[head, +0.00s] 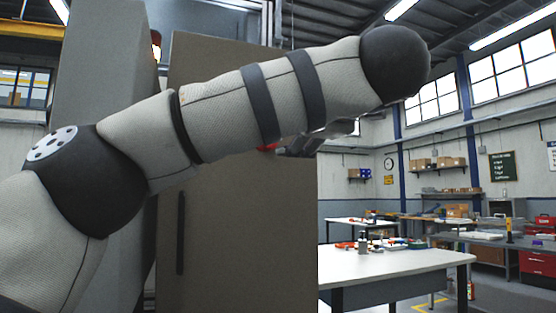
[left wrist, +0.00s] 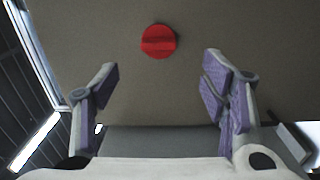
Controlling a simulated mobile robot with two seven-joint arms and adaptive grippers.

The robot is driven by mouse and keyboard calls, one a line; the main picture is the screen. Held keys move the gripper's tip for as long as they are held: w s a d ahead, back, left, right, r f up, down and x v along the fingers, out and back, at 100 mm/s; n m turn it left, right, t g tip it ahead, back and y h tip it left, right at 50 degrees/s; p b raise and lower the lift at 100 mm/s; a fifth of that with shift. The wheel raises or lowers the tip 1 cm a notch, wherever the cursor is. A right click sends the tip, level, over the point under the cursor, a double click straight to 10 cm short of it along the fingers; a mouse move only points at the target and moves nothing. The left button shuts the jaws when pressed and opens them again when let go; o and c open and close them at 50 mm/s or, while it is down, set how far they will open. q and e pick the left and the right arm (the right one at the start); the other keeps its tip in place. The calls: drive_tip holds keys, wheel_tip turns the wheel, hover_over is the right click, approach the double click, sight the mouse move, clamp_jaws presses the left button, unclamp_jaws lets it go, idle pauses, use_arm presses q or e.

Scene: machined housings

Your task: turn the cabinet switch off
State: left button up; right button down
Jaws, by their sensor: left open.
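The cabinet switch is a round red knob (left wrist: 158,42) on the brownish-grey cabinet door (left wrist: 85,30). In the left wrist view a raised bar runs across the knob, roughly level in the picture. In the head view only a sliver of red shows under my left forearm; the rest is hidden. My left gripper (left wrist: 161,66) is open and empty. Its fingers stand apart on either side of the knob's line, and the knob lies beyond the fingertips, not between them. In the head view the gripper (head: 318,141) is mostly hidden behind my arm. My right gripper is not in view.
The cabinet (head: 245,235) has a dark vertical handle (head: 181,232) on its door. A tall grey panel (head: 110,70) stands to its left. A white-topped workbench (head: 390,264) with small items stands to the right, with more benches and shelves behind.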

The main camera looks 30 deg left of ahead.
use_arm(q)
drive_tip(key=x, duration=1.1)
drive_tip(key=shift+s+a, duration=0.15)
drive_tip(key=shift+a, duration=0.2)
drive_tip(key=shift+r, duration=0.1)
drive_tip(key=c, duration=1.1)
